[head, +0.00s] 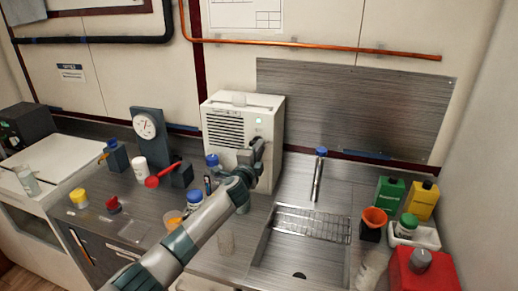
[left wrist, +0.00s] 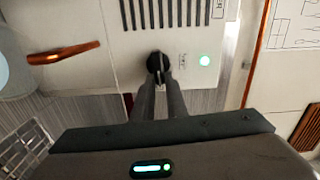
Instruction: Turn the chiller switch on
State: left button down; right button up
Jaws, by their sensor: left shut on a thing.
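The chiller (head: 225,130) is a white box with a vent grille, standing on the counter against the back wall. A small green lamp (head: 258,121) is lit on its front; the lamp also glows in the left wrist view (left wrist: 204,60). The chiller switch (left wrist: 158,62) is a round black knob with a light pointer line, close to the lamp. My left gripper (head: 254,150) reaches the chiller's front. In the left wrist view its fingertips (left wrist: 159,80) are shut on the knob. In the head view the gripper hides the knob. My right gripper is not in view.
A sink (head: 297,262) with a wire rack (head: 312,223) lies right of my left arm. A dial gauge (head: 145,125), a red scoop (head: 160,177) and small jars stand left of the chiller. Green (head: 388,195) and yellow (head: 422,200) bottles and a red can (head: 424,272) stand at the right.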

pick_arm(q)
jog(key=shift+f+m, duration=0.2)
jog(key=shift+m, duration=0.3)
jog(key=c, duration=1.8)
grip_release()
jog(key=shift+o, duration=0.2)
jog(key=shift+s, duration=0.15)
jog(key=b+v, duration=0.3)
jog(key=v, duration=1.4)
jog(key=shift+s+a, duration=0.1)
